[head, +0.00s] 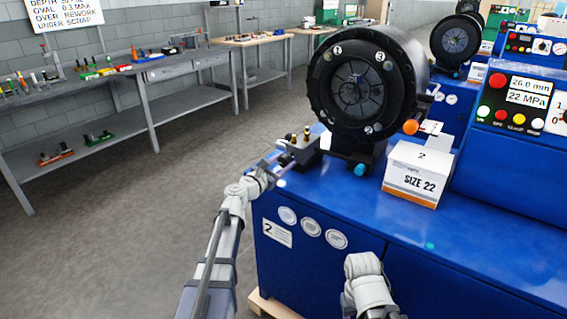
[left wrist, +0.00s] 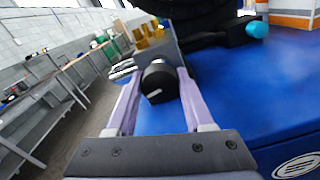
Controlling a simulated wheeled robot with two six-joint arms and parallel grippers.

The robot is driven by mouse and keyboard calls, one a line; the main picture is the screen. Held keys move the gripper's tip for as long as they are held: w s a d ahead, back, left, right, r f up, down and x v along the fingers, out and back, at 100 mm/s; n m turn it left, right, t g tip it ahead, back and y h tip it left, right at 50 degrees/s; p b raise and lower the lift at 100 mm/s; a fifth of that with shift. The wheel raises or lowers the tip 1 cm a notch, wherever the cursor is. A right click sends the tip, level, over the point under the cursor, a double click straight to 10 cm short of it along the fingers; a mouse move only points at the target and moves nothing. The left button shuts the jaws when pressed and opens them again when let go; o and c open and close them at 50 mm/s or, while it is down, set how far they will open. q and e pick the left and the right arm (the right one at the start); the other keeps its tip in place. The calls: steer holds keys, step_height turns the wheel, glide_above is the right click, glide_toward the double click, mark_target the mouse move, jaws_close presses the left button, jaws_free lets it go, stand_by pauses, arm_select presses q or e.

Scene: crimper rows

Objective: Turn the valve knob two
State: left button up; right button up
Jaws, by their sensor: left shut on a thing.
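The valve knob (left wrist: 158,82) is a black round knob with a white pointer line, on the front of a grey valve block (left wrist: 165,48) with brass fittings on top. In the left wrist view the knob sits between the two fingers of my left gripper (left wrist: 160,88), which is shut on it. The white line lies near horizontal, slightly tilted. In the head view the valve block (head: 300,150) stands at the left corner of the blue crimper bench, and my left gripper (head: 272,170) reaches it from the front left, covering the knob. My right arm shows at the bottom without its gripper.
The black crimper head (head: 320,85) stands behind the block. A teal-tipped part (head: 359,170), an orange ball (head: 411,127) and a SIZE 22 box (head: 416,180) are to the right. A control panel (head: 515,100) is further right. The floor (head: 150,220) at left is clear.

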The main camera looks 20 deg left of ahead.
arm_select(q)
jaws_close()
steer(key=shift+m, duration=0.3)
steer(key=m, duration=0.6)
steer(key=shift+m, duration=0.4)
steer(key=m, duration=0.3)
steer(key=shift+d, duration=0.1)
steer(key=shift+s+f+m, duration=0.1)
steer(key=shift+m, duration=2.2)
